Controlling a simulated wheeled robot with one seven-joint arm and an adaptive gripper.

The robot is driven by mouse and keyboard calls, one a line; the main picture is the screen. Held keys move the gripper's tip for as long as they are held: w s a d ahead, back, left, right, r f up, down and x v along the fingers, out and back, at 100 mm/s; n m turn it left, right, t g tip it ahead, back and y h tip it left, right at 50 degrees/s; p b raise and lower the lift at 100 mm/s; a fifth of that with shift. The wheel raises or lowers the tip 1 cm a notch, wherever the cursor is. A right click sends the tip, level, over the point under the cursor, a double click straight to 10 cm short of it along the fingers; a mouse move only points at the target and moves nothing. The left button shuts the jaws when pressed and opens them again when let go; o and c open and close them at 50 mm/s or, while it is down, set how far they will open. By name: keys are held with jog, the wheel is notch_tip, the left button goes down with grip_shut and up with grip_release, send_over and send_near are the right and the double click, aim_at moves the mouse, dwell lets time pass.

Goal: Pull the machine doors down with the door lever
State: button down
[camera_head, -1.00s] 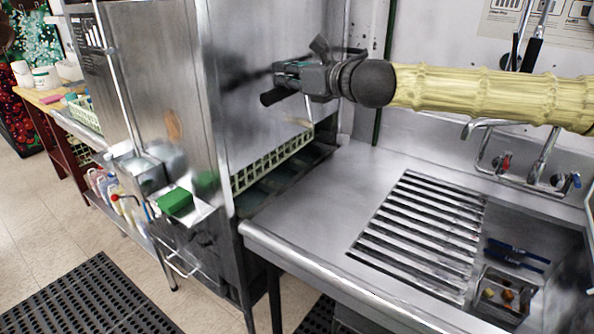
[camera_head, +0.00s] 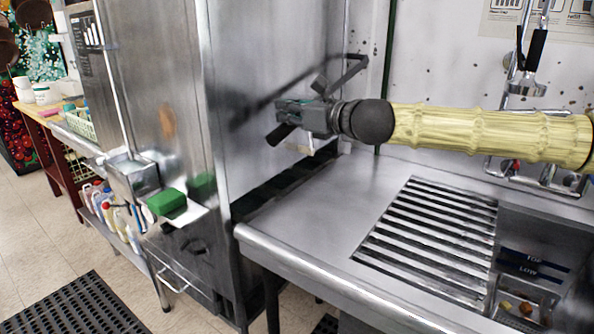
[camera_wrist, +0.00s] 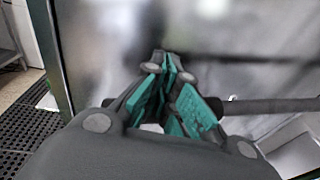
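The dish machine (camera_head: 270,70) is a tall steel box left of the counter. Its door panel covers the side facing the counter, with a dark gap along the bottom at the counter's level. The part of the lever between the fingers is hidden.
A steel counter (camera_head: 300,215) with a slatted drain (camera_head: 430,240) and a sink lies below my arm. Taps (camera_head: 525,172) and a spray hose (camera_head: 530,60) stand behind it. A green sponge (camera_head: 166,202) sits on a shelf at the machine's front. Black mats (camera_head: 85,308) lie on the floor.

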aim_at(290, 126)
notch_tip(290, 126, down, 4)
jog(key=shift+w+r+b, duration=0.1)
jog(key=shift+r+b, duration=0.1)
jog(key=shift+b, duration=0.9)
jog(key=shift+w+d+f+b, duration=0.6)
jog(key=shift+w+f+b, duration=0.15)
jog(key=shift+f, duration=0.1)
jog(key=f+p+v, duration=0.1)
jog(key=v, duration=0.9)
jog(key=shift+r+p, duration=0.4)
